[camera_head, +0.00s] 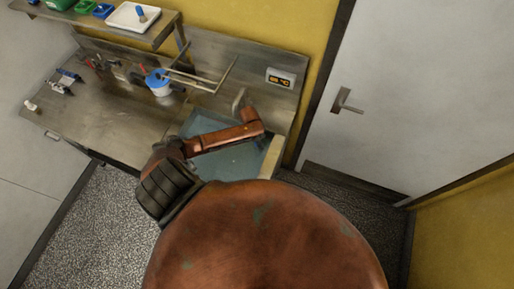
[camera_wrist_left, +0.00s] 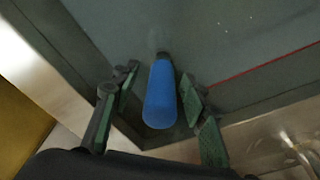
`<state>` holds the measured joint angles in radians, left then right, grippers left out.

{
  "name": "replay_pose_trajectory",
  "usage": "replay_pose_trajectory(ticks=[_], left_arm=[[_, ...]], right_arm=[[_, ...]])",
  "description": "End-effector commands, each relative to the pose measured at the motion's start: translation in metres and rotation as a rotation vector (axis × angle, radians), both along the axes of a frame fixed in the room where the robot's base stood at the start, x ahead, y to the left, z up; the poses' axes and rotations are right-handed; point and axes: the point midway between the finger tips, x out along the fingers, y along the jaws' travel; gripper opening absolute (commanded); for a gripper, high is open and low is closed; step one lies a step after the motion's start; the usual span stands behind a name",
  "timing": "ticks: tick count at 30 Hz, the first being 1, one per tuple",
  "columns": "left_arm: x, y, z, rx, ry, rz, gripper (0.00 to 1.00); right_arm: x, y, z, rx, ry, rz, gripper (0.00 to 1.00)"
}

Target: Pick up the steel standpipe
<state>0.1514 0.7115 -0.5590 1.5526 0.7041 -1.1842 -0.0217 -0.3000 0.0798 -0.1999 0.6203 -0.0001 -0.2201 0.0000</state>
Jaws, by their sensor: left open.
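In the left wrist view, a blue cylinder (camera_wrist_left: 160,98) with a faint grey end stands near a corner of the sink. It may be the grip of the steel standpipe; no steel tube shows clearly. My left gripper (camera_wrist_left: 161,80) is open, with one green-padded finger on each side of the blue cylinder and a gap showing on both sides. In the head view, my left arm reaches over the sink (camera_head: 245,163) and its fingers are hidden. My right gripper is not in view.
The steel bench (camera_head: 110,110) continues left of the sink, holding a blue-and-white tub (camera_head: 158,82) and small tools. A pale strip (camera_head: 271,158) lines the sink's right side. A shelf (camera_head: 110,27) with trays hangs above. A white door (camera_head: 420,90) stands right.

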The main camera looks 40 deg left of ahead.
Motion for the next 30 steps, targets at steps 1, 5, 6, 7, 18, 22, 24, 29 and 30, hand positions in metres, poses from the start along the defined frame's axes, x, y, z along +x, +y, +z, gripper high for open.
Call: replay_pose_trajectory(ticks=[1,5,6,7,18,22,24,29,30], left_arm=[[0.0011,-0.0007,-0.0041,0.0,-0.001,0.0,0.4],[0.0018,-0.0004,-0.0078,0.002,-0.002,-0.002,0.4],[0.0018,-0.0004,-0.0079,0.002,-0.002,-0.002,0.4],[0.0018,-0.0005,-0.0078,0.002,-0.002,-0.003,0.4],[0.0015,-0.0005,-0.0077,0.001,-0.001,-0.002,0.21],[0.0015,-0.0005,-0.0077,0.001,-0.001,-0.002,0.12],[0.0014,-0.0005,-0.0076,0.001,-0.001,-0.002,0.07],[0.0014,-0.0004,-0.0076,0.001,-0.001,-0.002,0.0],[0.0014,-0.0004,-0.0076,0.001,-0.001,-0.002,0.0]], right_arm=[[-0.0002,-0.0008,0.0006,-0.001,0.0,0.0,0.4],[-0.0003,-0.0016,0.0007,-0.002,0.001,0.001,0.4],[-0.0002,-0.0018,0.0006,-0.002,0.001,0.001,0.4],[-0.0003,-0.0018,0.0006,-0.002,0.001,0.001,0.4],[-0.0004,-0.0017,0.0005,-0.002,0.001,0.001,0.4],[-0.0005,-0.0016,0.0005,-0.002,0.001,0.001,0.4],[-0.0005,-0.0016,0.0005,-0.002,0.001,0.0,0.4],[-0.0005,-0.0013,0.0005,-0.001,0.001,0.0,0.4],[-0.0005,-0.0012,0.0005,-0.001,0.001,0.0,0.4]])
